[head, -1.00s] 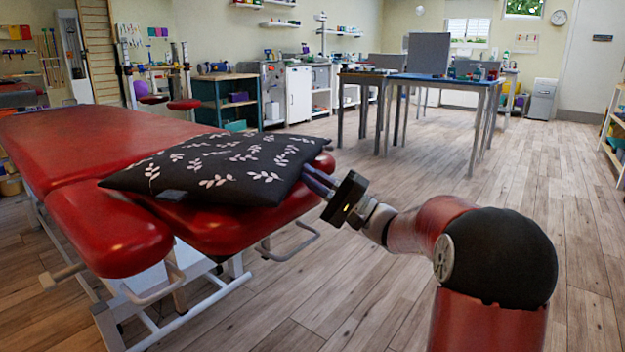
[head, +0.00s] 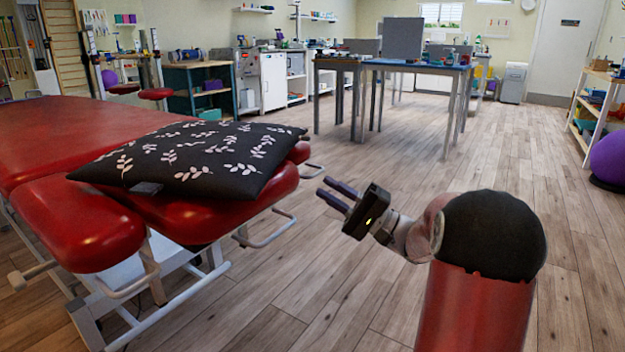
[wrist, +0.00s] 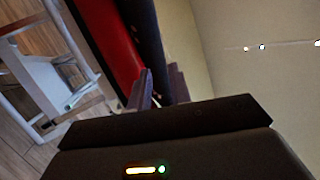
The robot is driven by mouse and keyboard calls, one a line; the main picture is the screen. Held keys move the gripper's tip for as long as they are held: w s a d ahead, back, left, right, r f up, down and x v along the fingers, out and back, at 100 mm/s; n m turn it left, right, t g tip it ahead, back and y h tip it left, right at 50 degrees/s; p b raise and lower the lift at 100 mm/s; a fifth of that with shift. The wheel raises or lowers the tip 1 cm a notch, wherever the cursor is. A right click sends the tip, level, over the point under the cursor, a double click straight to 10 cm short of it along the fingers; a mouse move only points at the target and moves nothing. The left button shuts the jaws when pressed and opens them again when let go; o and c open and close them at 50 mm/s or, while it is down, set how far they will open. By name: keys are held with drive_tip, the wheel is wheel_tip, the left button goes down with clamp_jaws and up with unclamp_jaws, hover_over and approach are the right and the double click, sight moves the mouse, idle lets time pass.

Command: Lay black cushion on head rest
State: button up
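The black cushion (head: 190,158) with white leaf prints lies flat on the red padded end of the treatment couch, in the head view. It covers much of the red head rest pad (head: 215,215) and reaches back towards the long couch pad (head: 60,135). My gripper (head: 322,187) is to the right of the cushion and apart from it, over the floor. Its two fingers are parted with nothing between them. In the wrist view the fingers (wrist: 160,85) point towards the red pad and a dark edge, probably the cushion.
A separate red side pad (head: 80,225) is at the couch's near left. A metal frame bar (head: 268,230) sticks out below the head rest. Tables (head: 410,70) stand further back. A purple ball (head: 608,158) and a shelf are at the right. The wooden floor between is clear.

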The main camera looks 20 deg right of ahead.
drive_tip(key=shift+s+d+f, duration=0.25)
drive_tip(key=shift+s+d, duration=0.05)
drive_tip(key=shift+d, duration=0.05)
